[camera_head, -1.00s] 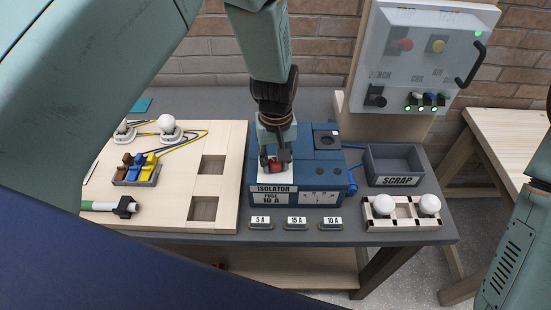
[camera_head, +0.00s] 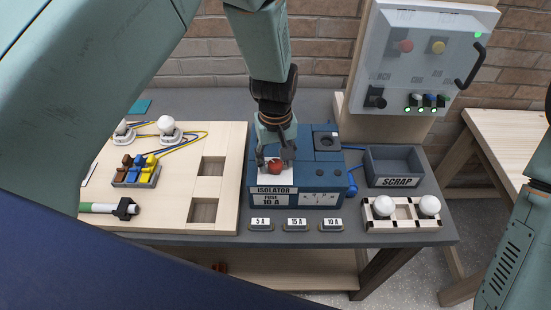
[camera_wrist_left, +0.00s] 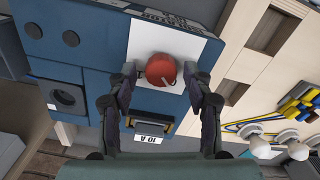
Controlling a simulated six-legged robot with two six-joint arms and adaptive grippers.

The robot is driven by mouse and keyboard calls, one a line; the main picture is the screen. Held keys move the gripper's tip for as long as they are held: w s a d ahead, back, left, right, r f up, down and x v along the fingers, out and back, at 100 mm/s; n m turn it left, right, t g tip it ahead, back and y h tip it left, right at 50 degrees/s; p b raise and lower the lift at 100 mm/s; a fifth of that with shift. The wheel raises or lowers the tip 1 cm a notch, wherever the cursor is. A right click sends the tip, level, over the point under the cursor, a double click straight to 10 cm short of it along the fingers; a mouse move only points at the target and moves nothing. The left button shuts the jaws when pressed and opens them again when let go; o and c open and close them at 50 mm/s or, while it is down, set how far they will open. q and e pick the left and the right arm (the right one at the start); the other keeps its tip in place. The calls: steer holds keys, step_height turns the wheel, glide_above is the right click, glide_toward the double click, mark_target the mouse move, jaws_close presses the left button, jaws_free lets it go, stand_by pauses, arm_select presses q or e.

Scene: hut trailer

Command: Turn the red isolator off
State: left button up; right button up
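The red isolator (camera_head: 275,167) is a round red knob on a white plate on top of the blue box (camera_head: 320,173) labelled ISOLATOR, FUSE 10 A. It also shows in the left wrist view (camera_wrist_left: 161,70), with a small pale mark at its lower right. My left gripper (camera_head: 274,160) is above the knob, pointing down. Its fingers (camera_wrist_left: 163,80) are spread, one on each side of the knob, with gaps between them and it. My right gripper is not in view; only part of my right arm shows at the right edge.
Three fuses (camera_head: 297,225) lie in front of the box. A scrap bin (camera_head: 397,182) and a holder with white bulbs (camera_head: 380,222) stand to the right. A wooden board (camera_head: 180,208) with wiring lies to the left. A grey panel (camera_head: 421,60) stands behind.

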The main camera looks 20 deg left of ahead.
mark_target(276, 164)
arm_select(q)
steer(key=shift+s+d, duration=0.1)
steer(key=shift+s, duration=0.05)
step_height(276, 164, up, 12)
stand_by(0.7)
steer(key=shift+f, duration=0.15)
